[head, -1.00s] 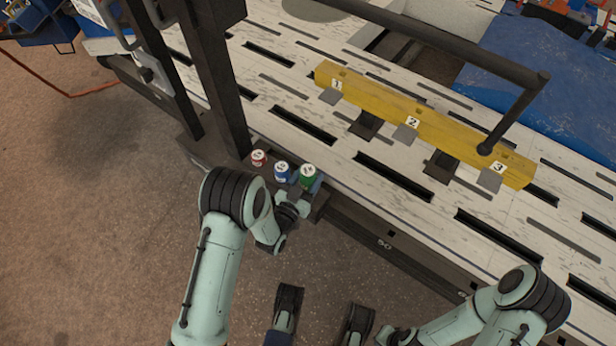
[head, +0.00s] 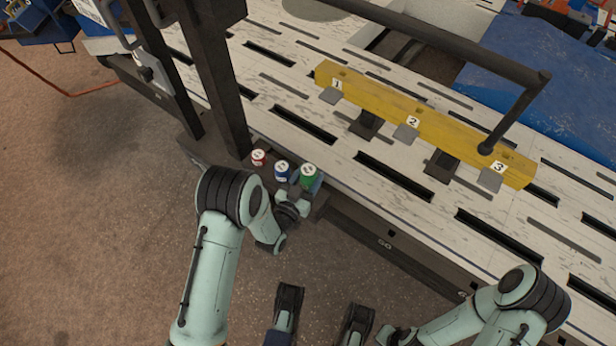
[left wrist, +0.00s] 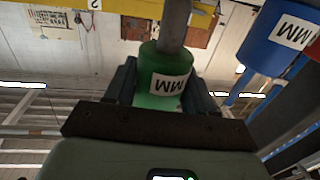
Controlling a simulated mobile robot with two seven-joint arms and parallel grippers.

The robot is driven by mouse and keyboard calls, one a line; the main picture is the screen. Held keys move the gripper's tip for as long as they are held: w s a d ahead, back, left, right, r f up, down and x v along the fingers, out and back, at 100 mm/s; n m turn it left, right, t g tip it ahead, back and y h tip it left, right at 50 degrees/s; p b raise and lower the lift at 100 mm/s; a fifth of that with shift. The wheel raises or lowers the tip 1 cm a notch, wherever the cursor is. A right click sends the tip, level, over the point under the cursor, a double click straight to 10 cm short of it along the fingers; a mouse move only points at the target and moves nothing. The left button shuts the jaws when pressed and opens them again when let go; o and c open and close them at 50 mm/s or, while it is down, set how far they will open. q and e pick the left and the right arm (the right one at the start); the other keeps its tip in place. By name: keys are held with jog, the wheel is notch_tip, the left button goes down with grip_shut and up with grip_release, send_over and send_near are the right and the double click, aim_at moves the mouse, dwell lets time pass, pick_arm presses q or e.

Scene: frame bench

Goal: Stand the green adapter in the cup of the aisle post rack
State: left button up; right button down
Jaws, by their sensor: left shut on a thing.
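The green adapter (head: 308,173) has a white label and is at the right end of a short row on a dark ledge beside the black upright. My left gripper (head: 300,187) is shut on it from the front. In the left wrist view the green adapter (left wrist: 160,75) sits between both fingers, with a grey shaft (left wrist: 174,25) rising from it in the picture. I cannot tell whether it still touches the ledge. I cannot make out a rack cup for certain. My right gripper (head: 396,336) is at the bottom edge, and its jaws are unclear.
A blue adapter (head: 282,170) stands close to the left of the green one, and a red one (head: 258,157) beyond it. A black upright (head: 222,90) rises behind. A yellow beam (head: 425,122) numbered 1 to 3 lies on the slotted bench, below a black rail (head: 440,42).

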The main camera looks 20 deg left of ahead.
aim_at(308, 188)
pick_arm(q)
jog(key=shift+f, duration=0.15)
dwell(0.5)
jog(key=shift+f+b, duration=0.3)
jog(key=shift+b, duration=0.05)
jog(key=shift+f+b, duration=0.65)
jog(key=shift+f, duration=0.35)
jog(key=shift+f, duration=1.35)
jog(key=o, duration=1.4)
